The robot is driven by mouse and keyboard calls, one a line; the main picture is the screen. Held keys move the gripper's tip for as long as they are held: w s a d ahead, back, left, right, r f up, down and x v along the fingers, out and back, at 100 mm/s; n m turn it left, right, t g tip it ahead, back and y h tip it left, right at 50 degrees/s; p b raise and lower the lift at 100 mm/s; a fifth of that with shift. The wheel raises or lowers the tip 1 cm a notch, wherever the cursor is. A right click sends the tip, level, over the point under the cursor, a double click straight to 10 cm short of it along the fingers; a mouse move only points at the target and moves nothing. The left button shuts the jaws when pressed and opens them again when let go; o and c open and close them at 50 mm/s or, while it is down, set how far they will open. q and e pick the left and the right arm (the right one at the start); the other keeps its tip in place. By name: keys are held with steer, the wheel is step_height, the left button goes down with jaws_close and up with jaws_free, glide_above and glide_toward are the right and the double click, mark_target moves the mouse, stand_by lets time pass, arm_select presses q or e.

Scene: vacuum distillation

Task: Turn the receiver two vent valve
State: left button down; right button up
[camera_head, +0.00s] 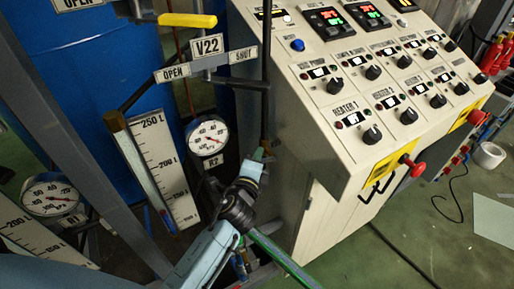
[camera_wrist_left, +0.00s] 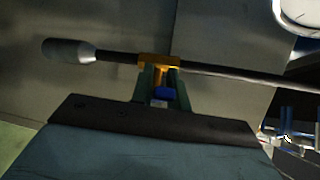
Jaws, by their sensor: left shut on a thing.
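My left gripper (camera_head: 257,157) is in the lower middle of the head view, beside the control cabinet. It is shut on a small orange-yellow piece (camera_wrist_left: 159,61) on a thin dark rod (camera_wrist_left: 235,76). In the wrist view the rod runs across the picture, with a grey rounded end (camera_wrist_left: 68,51) at left. In the head view a dark upright rod (camera_head: 266,70) comes down to the fingertips. The plate V22 (camera_head: 207,45) stands above, with a yellow handle (camera_head: 187,20) and OPEN and SHUT plates. I cannot tell which of these parts is the receiver two vent valve. My right gripper is not in view.
The cabinet (camera_head: 320,120) with knobs and displays stands close on the right. Gauge R2 (camera_head: 207,135), a scale board (camera_head: 163,165) and a blue drum (camera_head: 75,80) are on the left. Gauge R1 (camera_head: 50,194) is at lower left. Floor at lower right is mostly open.

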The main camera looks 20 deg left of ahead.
arm_select(q)
steer(key=shift+w+d+r+m+g+p, duration=0.15)
steer(key=shift+r+m+g+p, duration=0.55)
steer(key=shift+p, duration=1.65)
steer(key=shift+g+y+p, duration=0.3)
steer(key=shift+p, duration=0.2)
steer(key=shift+w+r+m+g, duration=0.1)
steer(key=shift+r+m+g, duration=0.05)
steer(key=shift+m+g, duration=0.3)
steer(key=shift+d, duration=0.1)
steer(key=c, duration=1.4)
jaws_free()
steer(key=shift+o, duration=0.2)
steer(key=v, duration=1.3)
steer(key=shift+r, duration=0.2)
